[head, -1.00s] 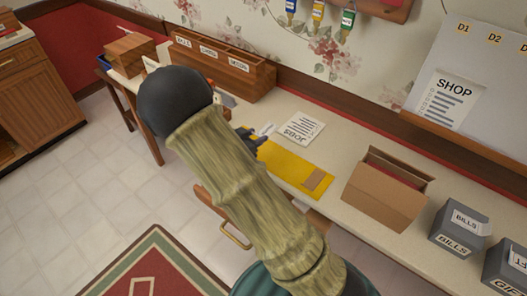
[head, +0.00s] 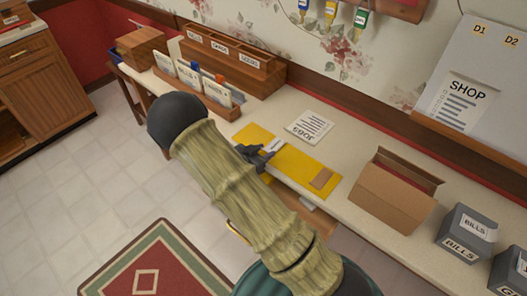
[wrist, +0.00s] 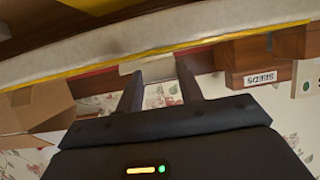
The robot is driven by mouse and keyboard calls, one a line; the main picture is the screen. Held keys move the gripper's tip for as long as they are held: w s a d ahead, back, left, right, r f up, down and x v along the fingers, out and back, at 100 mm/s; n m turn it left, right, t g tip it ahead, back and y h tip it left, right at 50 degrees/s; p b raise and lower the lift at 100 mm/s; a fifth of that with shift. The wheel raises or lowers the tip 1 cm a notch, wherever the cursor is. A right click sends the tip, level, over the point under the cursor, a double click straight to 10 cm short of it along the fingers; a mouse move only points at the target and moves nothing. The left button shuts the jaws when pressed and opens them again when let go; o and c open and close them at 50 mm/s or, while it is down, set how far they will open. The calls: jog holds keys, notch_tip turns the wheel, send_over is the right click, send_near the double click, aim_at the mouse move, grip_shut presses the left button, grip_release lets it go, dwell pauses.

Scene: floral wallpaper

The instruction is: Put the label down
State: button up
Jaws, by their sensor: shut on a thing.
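The label (head: 272,147) is a small white slip at the tips of my gripper (head: 264,153) in the head view. My gripper is shut on it, over the yellow mat (head: 292,165) on the counter. In the wrist view, a pale piece (wrist: 148,63) shows between the fingertips (wrist: 160,75), close to the yellow edge (wrist: 100,66). I cannot tell whether the label touches the mat. My arm hides part of the mat's front side.
A JOBS sheet (head: 310,127) lies behind the mat. A rack of envelopes (head: 186,88) and a wooden sorter (head: 231,62) stand at left. An open cardboard box (head: 390,207) and grey BILLS bin (head: 467,239) stand right. A brown patch (head: 321,179) lies on the mat's right end.

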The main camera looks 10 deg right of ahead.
jog(key=shift+f, duration=0.35)
jog(key=o, duration=0.9)
jog(key=shift+o, duration=0.2)
jog(key=shift+b, duration=0.35)
jog(key=v, duration=1.7)
jog(key=shift+s, duration=0.25)
jog(key=shift+a+r, duration=0.1)
